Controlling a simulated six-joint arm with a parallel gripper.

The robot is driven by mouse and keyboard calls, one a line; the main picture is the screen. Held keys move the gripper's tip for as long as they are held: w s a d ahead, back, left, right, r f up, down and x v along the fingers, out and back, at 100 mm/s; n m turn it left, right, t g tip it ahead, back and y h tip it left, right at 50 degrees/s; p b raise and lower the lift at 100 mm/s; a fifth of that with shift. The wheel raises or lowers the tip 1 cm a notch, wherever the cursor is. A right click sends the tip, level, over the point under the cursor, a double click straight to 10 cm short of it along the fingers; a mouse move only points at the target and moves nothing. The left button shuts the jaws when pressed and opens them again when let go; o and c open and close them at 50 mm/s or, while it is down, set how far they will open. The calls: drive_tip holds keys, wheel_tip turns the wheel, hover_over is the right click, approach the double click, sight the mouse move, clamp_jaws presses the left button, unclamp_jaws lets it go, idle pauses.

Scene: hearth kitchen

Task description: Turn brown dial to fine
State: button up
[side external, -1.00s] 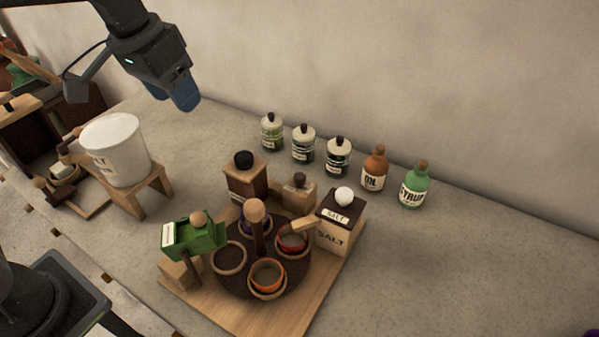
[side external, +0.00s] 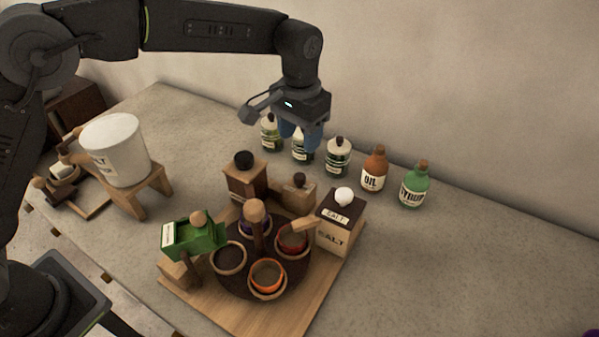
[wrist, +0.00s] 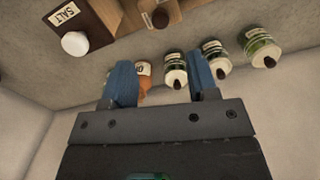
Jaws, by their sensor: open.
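Two wooden boxes have knobs on top, and I cannot tell for certain which holds the brown dial. The small light-wood box (side external: 299,195) carries a dark brown knob (side external: 299,179); it also shows at the top of the wrist view (wrist: 158,16). The taller brown box (side external: 245,180) to its left has a black knob (side external: 243,160). No fine marking is readable. My gripper (side external: 299,138) hangs above and behind these boxes, in front of the labelled bottles in the picture. Its blue fingers are apart with nothing held, as the wrist view (wrist: 162,78) shows.
Three green-labelled bottles (side external: 338,157), an oil bottle (side external: 374,172) and a syrup bottle (side external: 414,187) line the wall. A salt box (side external: 333,236), green box (side external: 192,238) and round carousel of bowls (side external: 256,285) crowd the board. The right counter is clear.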

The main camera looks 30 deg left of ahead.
sight(299, 176)
wheel_tip(299, 176, down, 10)
drive_tip(key=shift+f, duration=0.25)
drive_tip(key=shift+c, duration=0.5)
drive_tip(key=c, duration=0.8)
drive_tip(key=shift+c, duration=0.2)
